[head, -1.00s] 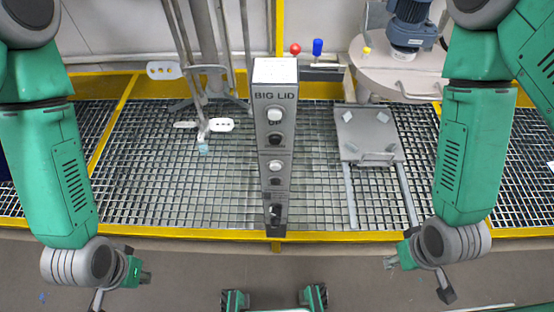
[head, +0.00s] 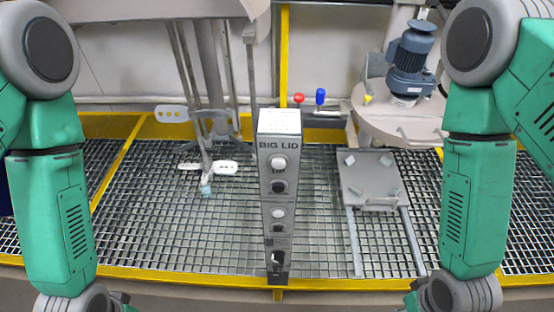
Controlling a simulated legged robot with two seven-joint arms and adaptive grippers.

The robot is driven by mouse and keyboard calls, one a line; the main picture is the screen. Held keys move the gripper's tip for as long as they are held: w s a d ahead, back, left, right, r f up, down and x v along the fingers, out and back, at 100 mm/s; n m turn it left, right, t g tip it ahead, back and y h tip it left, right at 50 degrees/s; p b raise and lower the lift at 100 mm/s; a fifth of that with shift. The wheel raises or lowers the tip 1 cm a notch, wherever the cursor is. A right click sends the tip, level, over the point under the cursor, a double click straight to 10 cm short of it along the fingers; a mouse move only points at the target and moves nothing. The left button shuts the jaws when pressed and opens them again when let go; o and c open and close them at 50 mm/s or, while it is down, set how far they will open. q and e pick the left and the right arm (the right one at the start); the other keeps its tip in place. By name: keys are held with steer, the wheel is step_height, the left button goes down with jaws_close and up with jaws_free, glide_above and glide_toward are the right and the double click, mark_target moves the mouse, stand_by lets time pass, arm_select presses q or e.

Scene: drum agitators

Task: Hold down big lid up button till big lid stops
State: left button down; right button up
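The grey control box (head: 266,200) stands upright in the middle of the head view and is labelled BIG LID. Its top white button (head: 279,163) has UP printed under it, and a black button (head: 279,187) sits below that. Nothing touches the buttons. A broad grey lid (head: 150,9) is partly visible at the top left, above a hanging agitator. My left gripper (head: 123,302) and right gripper (head: 411,301) are mostly cut off by the bottom edge, on either side of the box and apart from it. Their fingers are hidden.
Lower on the box are another white button (head: 278,213), a black one and a dark knob (head: 278,258). A yellow rail (head: 190,281) edges the grating. A blue motor (head: 411,62) sits on a round lid at right. A square plate (head: 370,180) lies right of the box.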

jaws_close()
stand_by(1.2)
